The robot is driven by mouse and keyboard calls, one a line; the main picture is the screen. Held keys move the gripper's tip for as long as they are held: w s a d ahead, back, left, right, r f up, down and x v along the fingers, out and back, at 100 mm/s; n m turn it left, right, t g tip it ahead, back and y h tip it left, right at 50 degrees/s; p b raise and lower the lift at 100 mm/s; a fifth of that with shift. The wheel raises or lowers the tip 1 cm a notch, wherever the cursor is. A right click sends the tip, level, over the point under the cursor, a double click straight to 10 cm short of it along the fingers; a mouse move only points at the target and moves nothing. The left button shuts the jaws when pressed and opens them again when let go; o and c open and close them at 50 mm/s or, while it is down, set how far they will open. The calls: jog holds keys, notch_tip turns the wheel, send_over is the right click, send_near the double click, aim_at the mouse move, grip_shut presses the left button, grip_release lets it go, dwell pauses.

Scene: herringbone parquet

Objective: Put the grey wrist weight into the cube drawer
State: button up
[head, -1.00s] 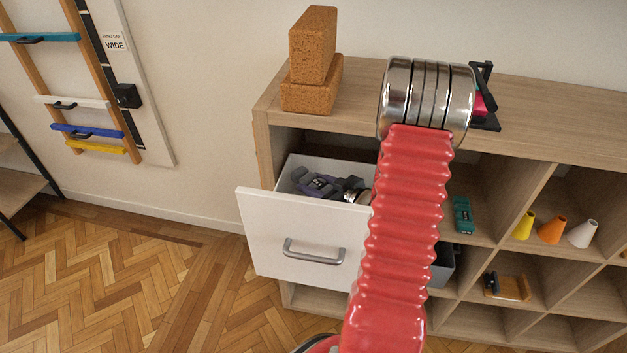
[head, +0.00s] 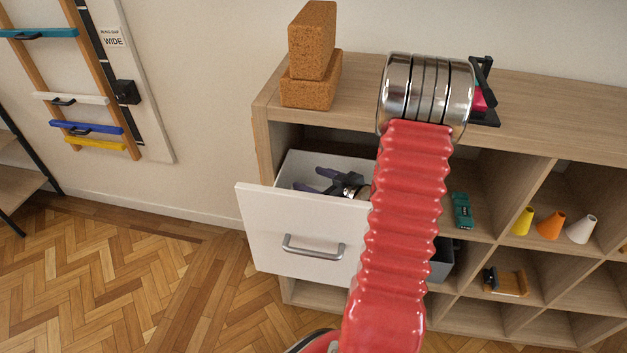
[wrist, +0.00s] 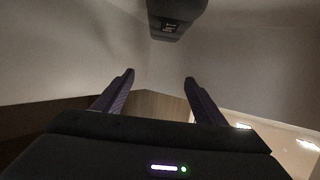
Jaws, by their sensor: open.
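The cube drawer (head: 290,222) is pulled open, its white front with a grey handle facing me. My gripper (head: 309,180) reaches into the drawer opening, its dark purple fingers spread apart and empty. In the wrist view the gripper (wrist: 159,77) shows two separated fingers with nothing between them. A dark grey piece with a small label, which looks like the grey wrist weight (wrist: 176,14), lies beyond the fingertips at the top of that view, apart from them, between pale drawer walls. In the head view the weight is not visible; the drawer front hides the drawer floor.
Two stacked cork blocks (head: 312,55) stand on the shelf top (head: 365,75) above the drawer. Open cubbies to the right hold a teal item (head: 461,210), small cones (head: 549,225) and a wooden piece (head: 511,283). Bare parquet (head: 130,275) lies to the left.

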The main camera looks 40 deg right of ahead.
jog(key=shift+f, duration=0.15)
notch_tip(320, 180, up, 10)
dwell(0.8)
dwell(0.9)
